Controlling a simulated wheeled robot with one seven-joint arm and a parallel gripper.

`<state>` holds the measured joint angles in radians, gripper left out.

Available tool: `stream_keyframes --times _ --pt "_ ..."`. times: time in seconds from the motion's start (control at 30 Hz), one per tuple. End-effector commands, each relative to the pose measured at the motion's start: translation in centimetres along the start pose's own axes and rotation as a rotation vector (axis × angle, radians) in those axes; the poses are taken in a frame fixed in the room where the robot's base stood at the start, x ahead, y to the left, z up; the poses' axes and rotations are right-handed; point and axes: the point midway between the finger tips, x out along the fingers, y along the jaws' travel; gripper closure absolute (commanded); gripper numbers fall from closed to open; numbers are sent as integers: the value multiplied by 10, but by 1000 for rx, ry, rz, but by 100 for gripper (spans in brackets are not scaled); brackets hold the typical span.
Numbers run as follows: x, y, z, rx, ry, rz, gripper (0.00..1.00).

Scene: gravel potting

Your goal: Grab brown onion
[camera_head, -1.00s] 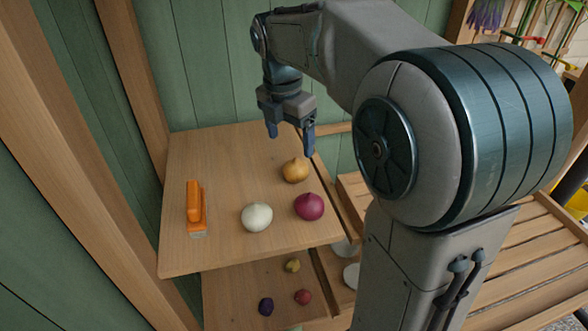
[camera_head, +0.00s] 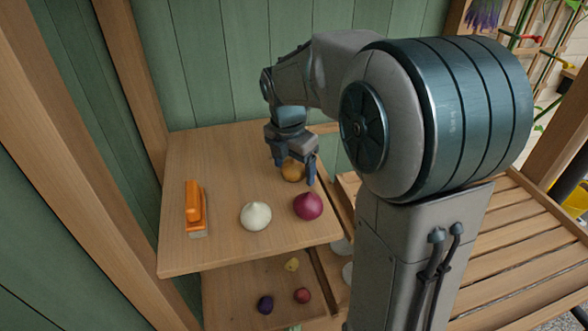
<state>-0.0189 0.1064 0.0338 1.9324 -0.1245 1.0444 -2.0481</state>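The brown onion (camera_head: 292,173) sits on the upper wooden shelf, behind the red onion. My gripper (camera_head: 295,174) points down over it with its fingers apart. One finger shows to the right of the onion and the other at its left back side. The gripper partly covers the onion's top. I cannot tell whether the fingers touch it.
On the same shelf (camera_head: 220,152) are a red onion (camera_head: 308,207), a white onion (camera_head: 256,216) and an orange-handled brush (camera_head: 195,208). A lower shelf (camera_head: 230,290) holds several small vegetables. The shelf's back left area is clear.

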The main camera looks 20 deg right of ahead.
Motion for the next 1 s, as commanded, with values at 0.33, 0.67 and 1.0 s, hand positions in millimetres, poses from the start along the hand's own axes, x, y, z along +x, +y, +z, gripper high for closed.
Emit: stream_keyframes --times 0.33,0.67,1.0 --pt "0 0 0 0 0 1 71" --pt "-14 1 2 1 -1 2 71" --pt "-63 -40 22 7 -3 4 71"
